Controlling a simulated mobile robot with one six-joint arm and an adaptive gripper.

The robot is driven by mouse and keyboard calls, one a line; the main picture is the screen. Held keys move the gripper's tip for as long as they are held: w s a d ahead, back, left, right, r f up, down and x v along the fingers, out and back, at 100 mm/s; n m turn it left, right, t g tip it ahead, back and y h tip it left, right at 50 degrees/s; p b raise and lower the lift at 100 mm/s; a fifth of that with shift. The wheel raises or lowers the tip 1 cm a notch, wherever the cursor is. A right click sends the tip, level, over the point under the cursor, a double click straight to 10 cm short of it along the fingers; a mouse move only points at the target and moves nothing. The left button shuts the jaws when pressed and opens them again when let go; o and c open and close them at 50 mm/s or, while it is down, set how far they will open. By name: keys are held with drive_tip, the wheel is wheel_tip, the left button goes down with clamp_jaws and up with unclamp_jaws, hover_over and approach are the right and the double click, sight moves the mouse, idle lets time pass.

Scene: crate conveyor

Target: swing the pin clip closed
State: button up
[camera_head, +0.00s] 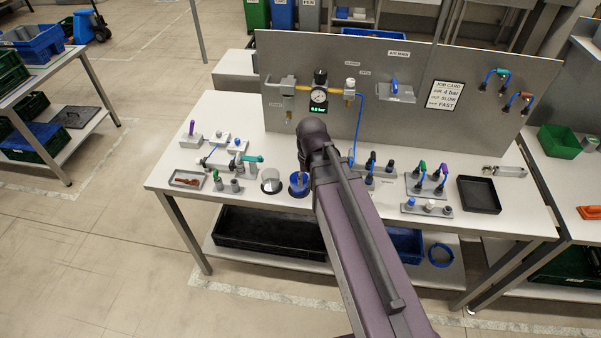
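I cannot pick out the pin clip for certain at this size. A small silver metal piece with a rounded, dark-holed end (504,171) lies at the right rear of the bench; I cannot tell whether it is the clip. A fixture with white blocks, a blue rod and a green handle (228,158) stands at the left. My arm rises across the middle, and its dark end bends down over the bench beside a blue cup (299,190). My gripper is not clearly visible there; its fingers are hidden or too small to make out.
The grey bench (185,110) carries a clear cup (270,186), a grey tray (187,179), a black tray (479,195) and several knobbed fixtures. An upright panel (300,60) with a gauge (319,96) and job card (444,95) stands behind. Free surface shows at the left rear.

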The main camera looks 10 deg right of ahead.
drive_tip(key=shift+n, duration=0.6)
drive_tip(key=shift+s+d+f+b, duration=0.2)
drive_tip(key=shift+s+d, duration=0.2)
drive_tip(key=shift+s, duration=0.3)
drive_tip(key=shift+s+d+f+b, duration=0.15)
drive_tip(key=shift+s+d+f, duration=0.15)
drive_tip(key=shift+s, duration=0.45)
drive_tip(key=shift+s+d+f+b, duration=0.15)
drive_tip(key=shift+s+d, duration=0.3)
drive_tip(key=shift+s, duration=0.25)
